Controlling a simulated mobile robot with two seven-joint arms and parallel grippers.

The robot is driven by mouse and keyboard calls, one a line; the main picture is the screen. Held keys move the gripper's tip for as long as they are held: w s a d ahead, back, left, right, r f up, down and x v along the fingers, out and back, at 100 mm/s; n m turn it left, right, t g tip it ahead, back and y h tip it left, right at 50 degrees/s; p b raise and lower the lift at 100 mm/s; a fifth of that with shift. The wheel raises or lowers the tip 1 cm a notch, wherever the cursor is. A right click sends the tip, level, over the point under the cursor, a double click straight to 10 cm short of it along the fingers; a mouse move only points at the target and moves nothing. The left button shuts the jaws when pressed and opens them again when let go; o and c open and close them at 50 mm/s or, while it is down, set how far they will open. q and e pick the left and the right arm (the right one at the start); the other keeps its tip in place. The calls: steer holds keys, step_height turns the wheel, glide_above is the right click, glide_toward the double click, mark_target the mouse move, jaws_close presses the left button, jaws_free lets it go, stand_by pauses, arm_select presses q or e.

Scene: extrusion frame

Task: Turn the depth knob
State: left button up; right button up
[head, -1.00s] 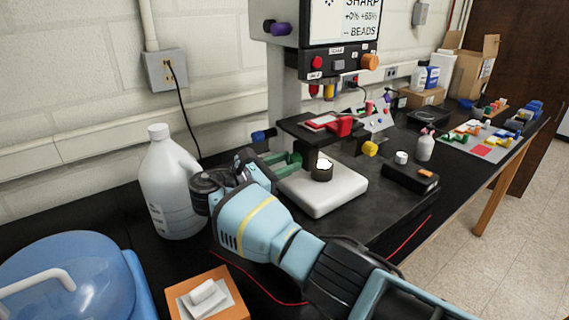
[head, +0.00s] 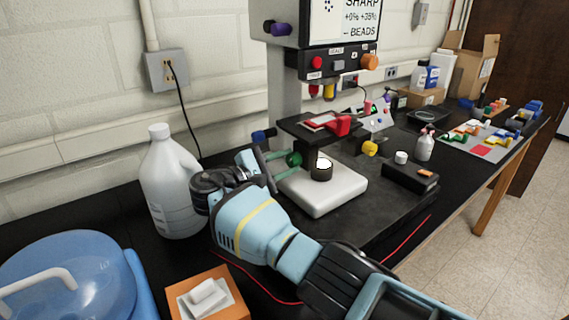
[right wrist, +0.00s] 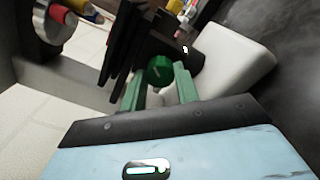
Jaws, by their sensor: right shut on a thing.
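A microscope-like machine with a grey column (head: 284,98) and white base (head: 328,192) stands on the black bench. A green knob (head: 294,159) sits low on its left side, below the dark stage (head: 306,126). My right gripper (head: 284,163) reaches it from the front left, its green fingers shut on the knob. In the right wrist view the green knob (right wrist: 160,70) lies between the fingertips. The screen (head: 345,20) reads SHARP, BEADS and what looks like +0% +35%. No label for the depth knob is readable. My left gripper is out of view.
A white jug (head: 168,190) stands close left of my right wrist. A blue lidded container (head: 70,270) and an orange box (head: 207,300) are in front. A blue knob (head: 262,136), yellow knob (head: 369,148) and orange knob (head: 370,61) are also on the machine.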

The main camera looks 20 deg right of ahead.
steer(key=m, duration=0.5)
steer(key=shift+f+b, duration=0.15)
steer(key=shift+b, duration=0.2)
steer(key=m, duration=0.3)
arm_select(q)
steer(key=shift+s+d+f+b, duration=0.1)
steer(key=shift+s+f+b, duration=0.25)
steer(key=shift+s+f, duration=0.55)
arm_select(e)
steer(key=shift+m, duration=0.3)
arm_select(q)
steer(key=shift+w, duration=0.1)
arm_select(e)
steer(key=o, duration=1)
steer(key=shift+c, duration=0.2)
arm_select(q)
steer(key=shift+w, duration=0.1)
